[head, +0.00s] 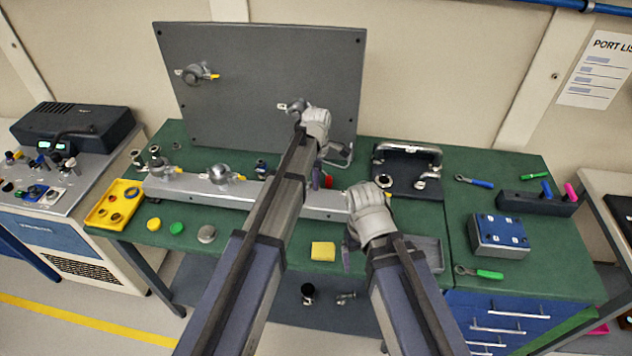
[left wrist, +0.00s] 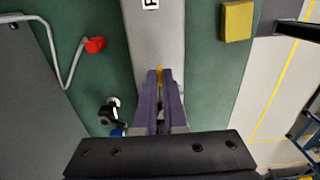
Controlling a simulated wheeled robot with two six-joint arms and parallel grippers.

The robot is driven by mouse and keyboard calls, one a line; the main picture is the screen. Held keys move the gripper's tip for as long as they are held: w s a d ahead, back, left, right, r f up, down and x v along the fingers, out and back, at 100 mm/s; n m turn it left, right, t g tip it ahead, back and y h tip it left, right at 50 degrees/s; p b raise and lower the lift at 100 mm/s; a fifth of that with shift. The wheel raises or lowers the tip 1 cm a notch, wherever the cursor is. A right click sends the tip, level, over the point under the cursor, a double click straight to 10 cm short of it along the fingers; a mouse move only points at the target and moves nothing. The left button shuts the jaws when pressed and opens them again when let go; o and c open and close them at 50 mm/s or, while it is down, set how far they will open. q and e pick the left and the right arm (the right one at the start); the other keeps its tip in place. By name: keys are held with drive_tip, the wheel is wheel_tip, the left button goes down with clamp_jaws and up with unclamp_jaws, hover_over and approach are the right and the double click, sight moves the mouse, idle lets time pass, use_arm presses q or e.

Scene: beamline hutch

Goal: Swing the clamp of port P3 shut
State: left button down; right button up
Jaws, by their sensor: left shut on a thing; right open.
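My left gripper (head: 317,180) points down at the right part of a pale metal rail (head: 268,194). In the left wrist view its purple fingers (left wrist: 160,92) are shut on a yellow-tipped clamp lever (left wrist: 159,72). The fingers hide the rest of that clamp. A label (left wrist: 151,4) beginning with P lies on the rail, its number cut off. Two other clamped ports, one left (head: 163,170) and one in the middle (head: 221,175), sit on the rail; I cannot read their labels. My right gripper (head: 352,252) is open and empty, low in front of the rail's right end.
A grey upright panel (head: 265,85) with two fittings stands behind the rail. A yellow pad (head: 323,251) and a grey tray (head: 428,250) lie near the right gripper. A wire hook with a red end (left wrist: 95,45) is beside the left gripper. A dark handled plate (head: 408,185) is at right.

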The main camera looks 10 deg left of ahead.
use_arm(q)
drive_tip(key=shift+w, duration=0.15)
drive_tip(key=c, duration=1)
unclamp_jaws()
wheel_tip(320, 180, up, 8)
drive_tip(key=p, duration=0.8)
drive_tip(key=shift+f, duration=0.15)
drive_tip(key=s+d+f+m+b, duration=0.1)
drive_tip(key=s+f+m+b, duration=0.3)
drive_tip(key=s+m, duration=0.3)
drive_tip(key=s+f+m+b, duration=0.4)
drive_tip(key=s+m, duration=0.3)
drive_tip(key=s, duration=0.3)
drive_tip(key=s+d+f+m+y+b, duration=0.1)
drive_tip(key=s+f+m+b, duration=0.4)
drive_tip(key=s+m, duration=0.2)
drive_tip(key=shift+s+d+m, duration=0.3)
drive_tip(key=shift+s+d, duration=0.05)
drive_tip(key=shift+s, duration=0.4)
